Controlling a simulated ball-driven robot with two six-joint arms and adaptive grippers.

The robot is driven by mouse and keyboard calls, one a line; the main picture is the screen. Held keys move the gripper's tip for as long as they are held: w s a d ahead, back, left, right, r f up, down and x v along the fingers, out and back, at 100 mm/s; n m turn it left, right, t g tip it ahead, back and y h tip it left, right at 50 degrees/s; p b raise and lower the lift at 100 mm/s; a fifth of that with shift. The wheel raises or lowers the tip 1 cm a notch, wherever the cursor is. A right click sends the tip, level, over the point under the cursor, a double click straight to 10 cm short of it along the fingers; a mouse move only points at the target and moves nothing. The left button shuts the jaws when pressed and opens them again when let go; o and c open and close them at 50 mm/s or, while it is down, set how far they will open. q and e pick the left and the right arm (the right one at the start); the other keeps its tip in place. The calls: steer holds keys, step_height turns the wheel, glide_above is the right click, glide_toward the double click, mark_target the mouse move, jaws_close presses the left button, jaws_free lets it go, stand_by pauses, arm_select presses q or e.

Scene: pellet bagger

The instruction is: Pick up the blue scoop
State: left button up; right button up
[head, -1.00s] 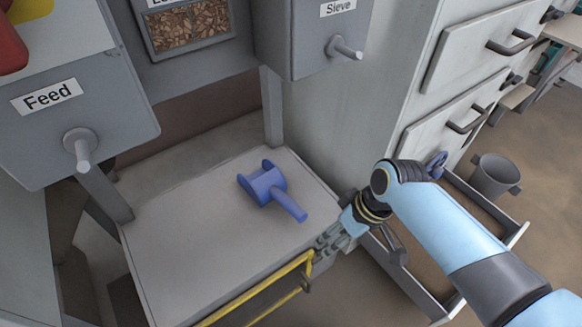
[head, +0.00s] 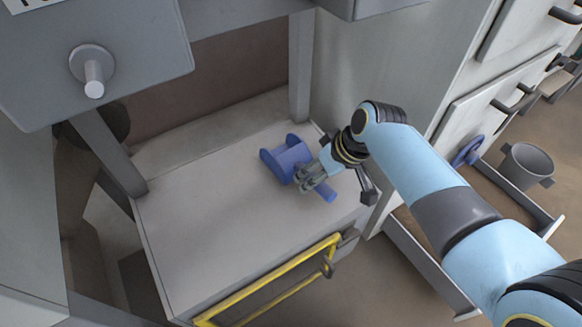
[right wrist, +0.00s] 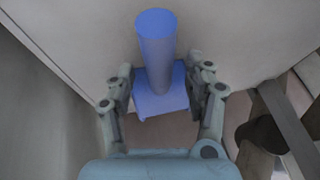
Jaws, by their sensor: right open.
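The blue scoop (head: 284,160) lies on the grey table top (head: 210,215), its bowl to the upper left and its handle pointing to the lower right. My right gripper (head: 306,184) is over the handle, hiding part of it. In the right wrist view the scoop's handle (right wrist: 157,45) rises between the open fingers (right wrist: 161,92), with a gap on each side. I cannot tell how far above the handle the fingertips are. My left gripper is not in view.
The Feed machine's grey box with a knob (head: 92,68) overhangs the table at upper left. A yellow rail (head: 270,280) runs along the front edge. An open drawer (head: 415,250) and a grey bucket (head: 525,165) are at right. The table's left part is clear.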

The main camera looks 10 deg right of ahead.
steer(key=shift+b+x, duration=0.3)
steer(key=shift+x, duration=0.75)
steer(key=shift+c, duration=0.2)
jaws_close()
